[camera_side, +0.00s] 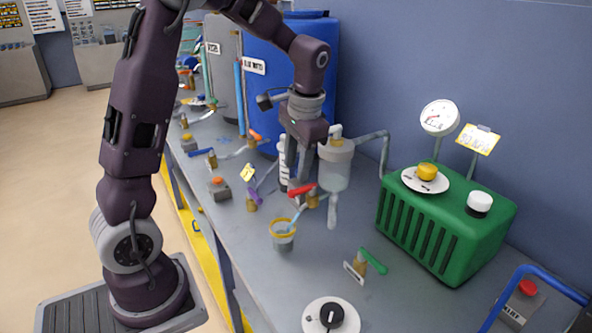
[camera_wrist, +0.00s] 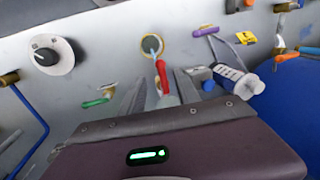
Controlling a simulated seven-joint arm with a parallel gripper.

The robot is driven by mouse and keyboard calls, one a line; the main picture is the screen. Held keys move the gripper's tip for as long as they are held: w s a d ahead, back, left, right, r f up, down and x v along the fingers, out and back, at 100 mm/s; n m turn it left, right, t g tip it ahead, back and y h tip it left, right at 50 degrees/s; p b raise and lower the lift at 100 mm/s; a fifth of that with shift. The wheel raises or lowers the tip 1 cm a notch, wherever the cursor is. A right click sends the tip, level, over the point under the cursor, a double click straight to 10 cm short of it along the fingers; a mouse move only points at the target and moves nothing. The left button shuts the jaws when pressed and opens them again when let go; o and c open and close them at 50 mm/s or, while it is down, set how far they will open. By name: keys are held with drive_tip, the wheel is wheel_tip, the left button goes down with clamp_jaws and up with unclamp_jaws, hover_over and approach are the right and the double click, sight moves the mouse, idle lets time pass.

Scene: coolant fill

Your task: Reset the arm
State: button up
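My gripper (camera_side: 298,188) points down above the bench beside the red-handled valve (camera_side: 301,190). In the wrist view its fingers (camera_wrist: 165,92) stand apart, with the red handle (camera_wrist: 164,80) showing in the gap. They look open, and contact with the handle cannot be told. A yellow-rimmed cup (camera_side: 283,240) stands on the bench below the valve. A pale blue streak (camera_side: 298,214) runs from the valve toward the cup; whether it is liquid or a spout is unclear. The cup also shows in the wrist view (camera_wrist: 152,46).
A clear reservoir (camera_side: 335,166) hangs close right of my gripper. A green box (camera_side: 442,220) with a gauge (camera_side: 439,117) stands at right. A large blue tank (camera_side: 288,80) is behind. A green-handled valve (camera_side: 372,262) and a dial (camera_side: 331,316) are in front.

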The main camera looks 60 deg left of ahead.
drive_tip(key=s+d+r+t+h, duration=0.1)
drive_tip(key=s+d+r+t, duration=0.1)
drive_tip(key=s+d+r, duration=0.2)
drive_tip(key=s+d+r+t+h, duration=0.1)
drive_tip(key=s+d+r+t, duration=0.2)
drive_tip(key=s+d, duration=0.7)
drive_tip(key=s, duration=0.6)
drive_tip(key=shift+d+r+t, duration=0.3)
drive_tip(key=shift+d+r, duration=0.05)
